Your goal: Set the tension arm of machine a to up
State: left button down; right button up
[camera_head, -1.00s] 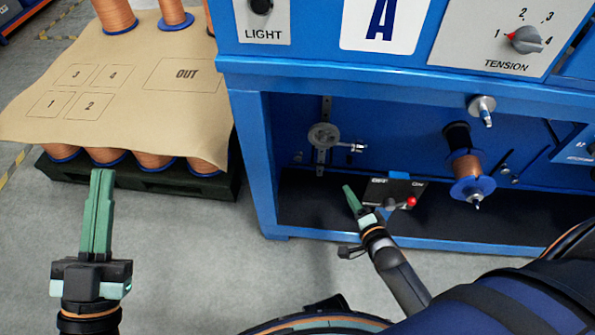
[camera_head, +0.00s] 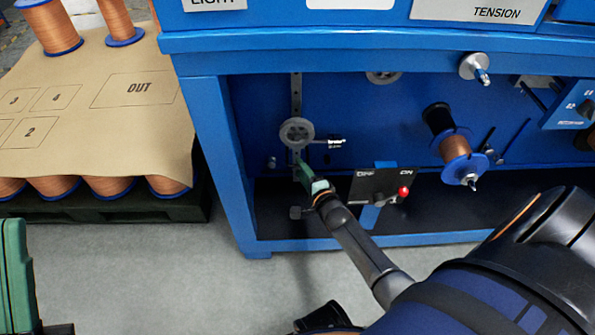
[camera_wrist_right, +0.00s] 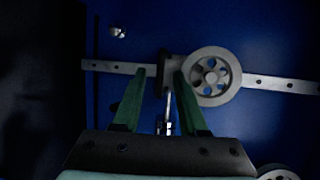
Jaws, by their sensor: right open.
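In the head view a grey pulley (camera_head: 296,131) sits on a vertical slotted rail (camera_head: 296,90) inside the blue machine (camera_head: 218,140). A short pale arm (camera_head: 335,143) sticks out to the right just below it. My right gripper (camera_head: 303,168) is open just below the pulley. In the right wrist view, the spoked pulley (camera_wrist_right: 212,76), a small block (camera_wrist_right: 170,72) and a thin rod (camera_wrist_right: 168,108) show. The rod lies between the open fingers in the picture; contact is unclear.
A black switch box (camera_head: 378,184) with a red knob (camera_head: 404,192) is just right of my right gripper. A copper spool (camera_head: 455,150) and a metal peg (camera_head: 475,68) are farther right. A brown sheet (camera_head: 90,100) over copper spools lies left. The floor in front is clear.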

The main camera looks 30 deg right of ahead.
jog(key=shift+b+x, duration=0.45)
jog(key=shift+x, duration=0.95)
jog(key=shift+c, duration=0.2)
grip_shut()
